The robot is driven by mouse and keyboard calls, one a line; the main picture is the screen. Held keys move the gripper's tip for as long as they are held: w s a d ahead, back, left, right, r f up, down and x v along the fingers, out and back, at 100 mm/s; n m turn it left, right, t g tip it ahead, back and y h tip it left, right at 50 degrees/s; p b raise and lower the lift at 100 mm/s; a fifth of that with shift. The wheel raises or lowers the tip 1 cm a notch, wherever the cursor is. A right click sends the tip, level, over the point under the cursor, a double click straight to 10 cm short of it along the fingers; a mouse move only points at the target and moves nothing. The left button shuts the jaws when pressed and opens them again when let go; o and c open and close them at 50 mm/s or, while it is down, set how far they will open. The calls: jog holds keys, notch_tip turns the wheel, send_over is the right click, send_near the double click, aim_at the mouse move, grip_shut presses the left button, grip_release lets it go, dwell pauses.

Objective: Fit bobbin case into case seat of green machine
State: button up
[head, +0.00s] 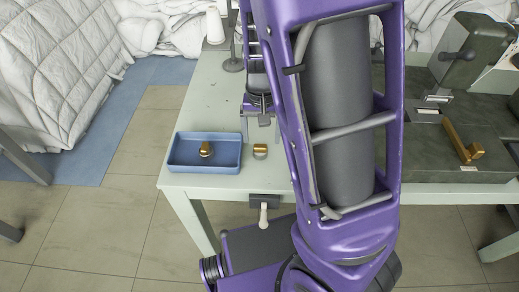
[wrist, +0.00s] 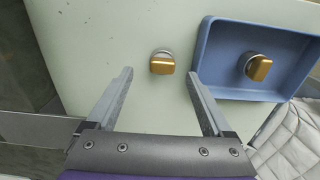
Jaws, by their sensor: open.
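Two small round silver pieces with gold caps are in view; they look alike, and I cannot tell which is the bobbin case. One gold-capped piece (head: 260,150) stands on the pale table beside the blue tray; it also shows in the wrist view (wrist: 162,64). The other gold-capped piece (head: 206,149) lies in the tray, tilted in the wrist view (wrist: 258,67). My gripper (wrist: 160,76) is open and empty, its fingers either side of the line to the table piece, which appears just beyond the tips. The dark green machine (head: 465,50) stands at the right; its case seat is not clearly distinguishable.
The blue tray (head: 185,167) sits at the table's front left corner. A grey stand with a white spool (head: 215,27) is at the back. My arm hides the middle of the table. White duvets (head: 55,60) heap at the left.

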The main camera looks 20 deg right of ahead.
aim_at(260, 146)
jog(key=f, duration=0.2)
jog(key=f+b, duration=0.1)
jog(key=shift+a+f, duration=0.2)
jog(key=shift+f, duration=0.15)
grip_shut()
